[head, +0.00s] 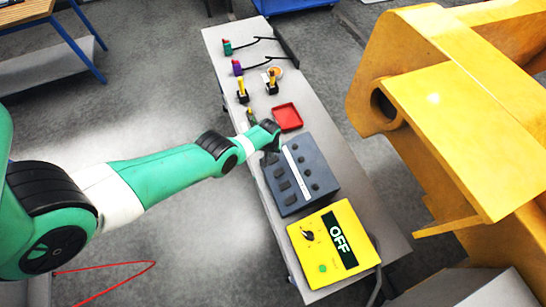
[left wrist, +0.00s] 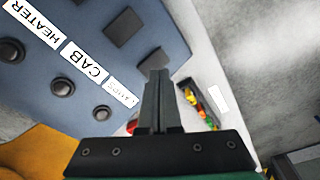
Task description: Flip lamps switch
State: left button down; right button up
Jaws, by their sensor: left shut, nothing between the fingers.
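The blue-grey control panel (head: 322,172) lies on the narrow bench, with square dark switches along one side and round knobs along the other. In the left wrist view the panel (left wrist: 170,20) shows labels reading HEATER, CAB and a blurred one that seems to read LAMPS (left wrist: 120,91). The square switch level with the lamps label (left wrist: 152,60) is partly hidden behind my fingers. My left gripper (head: 270,157) is shut and empty at the panel's far end; its fingertips (left wrist: 159,74) overlap that switch. I cannot tell whether they touch it. My right gripper is not in view.
A yellow box (head: 300,262) reading OFF stands at the bench's near end. A red tray (head: 287,117) and several small levers, including a yellow one (head: 242,88), stand beyond the panel. A large yellow machine part (head: 470,120) rises to the right of the bench.

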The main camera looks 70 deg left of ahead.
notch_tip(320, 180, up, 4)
jog(key=p, duration=0.3)
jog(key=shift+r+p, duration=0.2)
jog(key=shift+p, duration=0.1)
